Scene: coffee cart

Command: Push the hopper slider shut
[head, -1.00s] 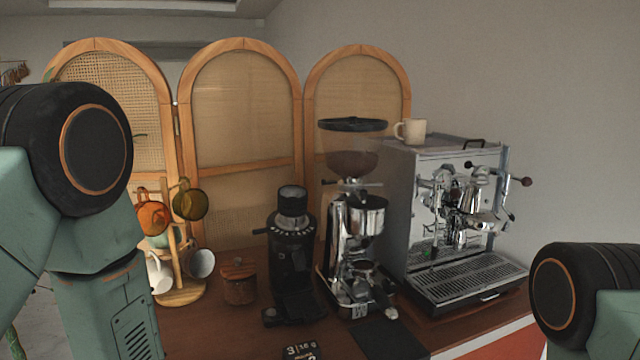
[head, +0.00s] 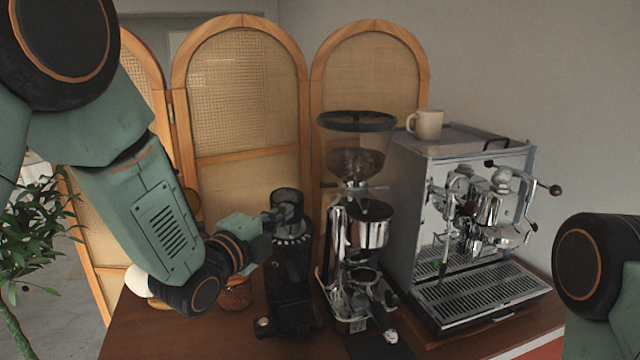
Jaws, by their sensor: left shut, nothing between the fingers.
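The chrome grinder (head: 368,235) stands in the middle of the counter with a dark, bean-filled hopper (head: 355,163) on top. My left gripper (head: 280,213) is shut and empty. In the picture it overlaps the top of the black grinder, left of and a little lower than the slider, apart from it. My right gripper is out of view; only part of my right arm shows at the right edge.
A black grinder (head: 290,275) stands just left of the chrome one. The espresso machine (head: 460,215), with a cream cup (head: 427,124) on top, is close on the right. A wooden jar (head: 236,296) is partly hidden under my left arm. Rattan screens (head: 240,105) stand behind.

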